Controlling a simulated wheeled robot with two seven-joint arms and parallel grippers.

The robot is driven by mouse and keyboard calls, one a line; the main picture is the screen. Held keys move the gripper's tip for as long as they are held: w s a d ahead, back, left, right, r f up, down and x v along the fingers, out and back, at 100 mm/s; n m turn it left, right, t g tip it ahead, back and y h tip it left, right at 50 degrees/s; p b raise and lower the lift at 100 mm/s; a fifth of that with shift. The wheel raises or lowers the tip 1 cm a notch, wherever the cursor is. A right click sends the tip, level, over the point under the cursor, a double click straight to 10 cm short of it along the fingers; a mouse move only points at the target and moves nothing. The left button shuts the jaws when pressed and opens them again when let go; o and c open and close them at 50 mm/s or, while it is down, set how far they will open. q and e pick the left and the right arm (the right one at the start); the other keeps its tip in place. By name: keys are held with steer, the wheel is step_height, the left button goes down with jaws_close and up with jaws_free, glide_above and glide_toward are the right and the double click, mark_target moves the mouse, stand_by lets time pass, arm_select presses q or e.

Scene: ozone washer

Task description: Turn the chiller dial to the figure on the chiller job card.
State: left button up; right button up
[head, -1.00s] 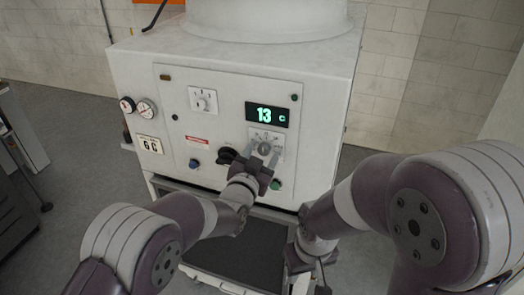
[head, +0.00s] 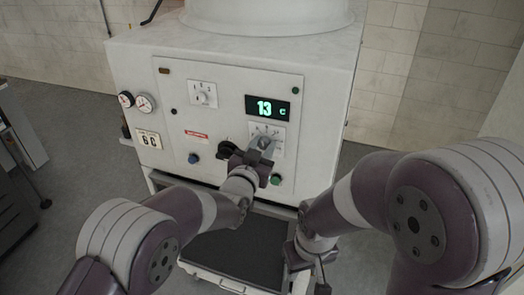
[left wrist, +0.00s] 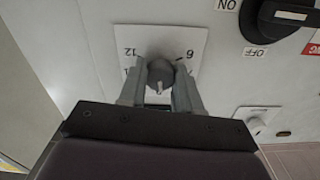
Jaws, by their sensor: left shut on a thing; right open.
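The chiller dial (left wrist: 160,74) is a grey knob on a white scale plate (left wrist: 188,42); figures 12 and 6 show in the left wrist view. In the head view the dial (head: 264,142) sits below the display (head: 267,108), which reads 13 C. My left gripper (left wrist: 160,92) is shut on the dial, one finger on each side. The left gripper also shows in the head view (head: 260,150).
A black ON/OFF switch (left wrist: 285,20) is beside the dial. A dark tray (head: 240,245) lies below.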

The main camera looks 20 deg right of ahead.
arm_select(q)
steer(key=n+b, duration=0.3)
steer(key=n, duration=0.1)
steer(key=n+b, duration=0.3)
steer(key=b, duration=0.1)
steer(key=n+b, duration=0.4)
steer(key=shift+f+n, duration=0.3)
steer(key=n+b, duration=0.6)
steer(key=shift+d, duration=0.1)
steer(key=n+b, duration=0.4)
steer(key=shift+r, duration=0.15)
steer(key=shift+r+n, duration=0.1)
steer(key=shift+n, duration=0.4)
steer(key=shift+r+b, duration=0.1)
steer(key=shift+b, duration=0.2)
steer(key=o, duration=1.1)
steer(key=shift+c, duration=0.2)
steer(key=shift+s, duration=0.15)
